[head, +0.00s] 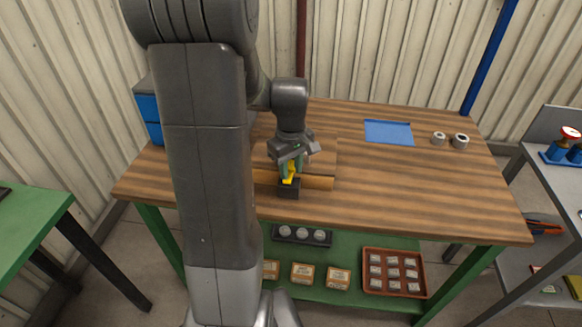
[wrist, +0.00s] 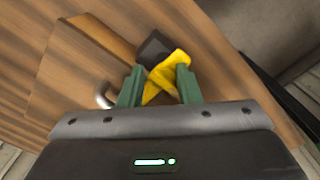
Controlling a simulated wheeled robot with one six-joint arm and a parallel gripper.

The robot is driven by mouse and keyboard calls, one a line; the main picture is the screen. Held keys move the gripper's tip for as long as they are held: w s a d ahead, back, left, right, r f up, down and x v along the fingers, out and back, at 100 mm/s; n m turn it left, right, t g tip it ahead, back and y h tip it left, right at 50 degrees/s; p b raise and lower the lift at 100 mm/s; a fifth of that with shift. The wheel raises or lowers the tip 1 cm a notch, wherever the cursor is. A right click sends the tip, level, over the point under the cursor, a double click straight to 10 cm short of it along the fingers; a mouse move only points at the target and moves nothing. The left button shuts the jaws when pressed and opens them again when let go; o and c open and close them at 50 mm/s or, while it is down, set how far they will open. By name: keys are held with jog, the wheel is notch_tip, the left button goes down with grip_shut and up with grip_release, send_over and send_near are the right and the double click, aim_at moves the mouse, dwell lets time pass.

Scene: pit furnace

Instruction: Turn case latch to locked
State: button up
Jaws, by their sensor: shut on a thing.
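A wooden case (head: 318,182) sits at the front edge of the wooden workbench, and its front also shows in the wrist view (wrist: 98,38). A dark latch block (head: 288,188) is on the case's front; it shows in the wrist view too (wrist: 155,47). A yellow latch handle (head: 292,170) stands out from the block. In the wrist view the yellow handle (wrist: 166,76) lies slanted between the green fingers. My gripper (head: 290,166) is shut on the handle, also seen in the wrist view (wrist: 160,84). The fingers partly hide the handle.
The workbench (head: 420,185) is mostly clear to the right. A blue mat (head: 389,132) and two metal rings (head: 461,141) lie toward the back right. A blue box (head: 148,108) stands at the back left. The lower green shelf holds a brown tray (head: 394,292).

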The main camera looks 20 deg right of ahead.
jog(key=shift+w+d+r, duration=0.1)
jog(key=shift+w+r, duration=0.05)
jog(key=shift+w, duration=0.1)
jog(key=o, duration=1)
jog(key=shift+w, duration=0.15)
notch_tip(320, 180, up, 14)
jog(key=shift+f, duration=0.2)
jog(key=shift+f, duration=0.1)
jog(key=f, duration=1.3)
jog(key=shift+s+f, duration=0.2)
jog(key=shift+f, duration=0.2)
